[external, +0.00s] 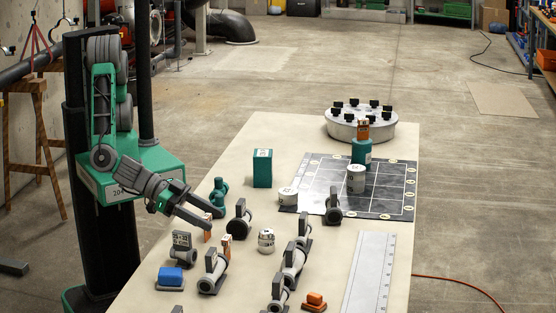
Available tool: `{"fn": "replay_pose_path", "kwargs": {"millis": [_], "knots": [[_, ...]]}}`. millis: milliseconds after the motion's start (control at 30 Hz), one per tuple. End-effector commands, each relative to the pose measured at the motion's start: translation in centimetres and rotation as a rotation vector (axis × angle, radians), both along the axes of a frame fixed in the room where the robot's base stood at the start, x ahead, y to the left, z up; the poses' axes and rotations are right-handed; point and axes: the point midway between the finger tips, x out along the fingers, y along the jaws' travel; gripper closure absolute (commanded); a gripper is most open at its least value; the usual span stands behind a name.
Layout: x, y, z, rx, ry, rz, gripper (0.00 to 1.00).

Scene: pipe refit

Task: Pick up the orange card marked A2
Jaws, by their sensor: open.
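My gripper (214,219) is open and low over the left side of the table, its fingers pointing down to the right. A small upright orange piece (207,235) shows right at the lower fingertip, partly covered by it; I cannot tell whether they touch. A second upright orange piece (227,246) with a pale top stands just to the right and nearer the front. A third orange piece (363,130) stands on a teal cylinder (361,151) at the back. The markings are too small to read, so I cannot tell which is A2.
On the beige table (250,136), a teal block (263,168), a teal fitting (219,192), several grey pipe fittings (213,271) and a white cylinder (266,242) stand around the gripper. A dark grid mat (310,175) and round grey flange (361,127) lie farther back. A blue block (171,276) is front left.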

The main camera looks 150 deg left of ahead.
Motion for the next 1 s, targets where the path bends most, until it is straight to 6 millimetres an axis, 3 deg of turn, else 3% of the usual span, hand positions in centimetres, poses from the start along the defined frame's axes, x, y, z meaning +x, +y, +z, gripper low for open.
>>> {"fn": "replay_pose_path", "kwargs": {"millis": [200,900,1000], "knots": [[0.07,0.00,-0.05,0.000,0.000,-0.001,0.43],[0.04,0.00,-0.03,-0.001,0.001,-0.001,1.00],[0.04,0.00,-0.03,-0.001,0.001,-0.001,1.00]]}}
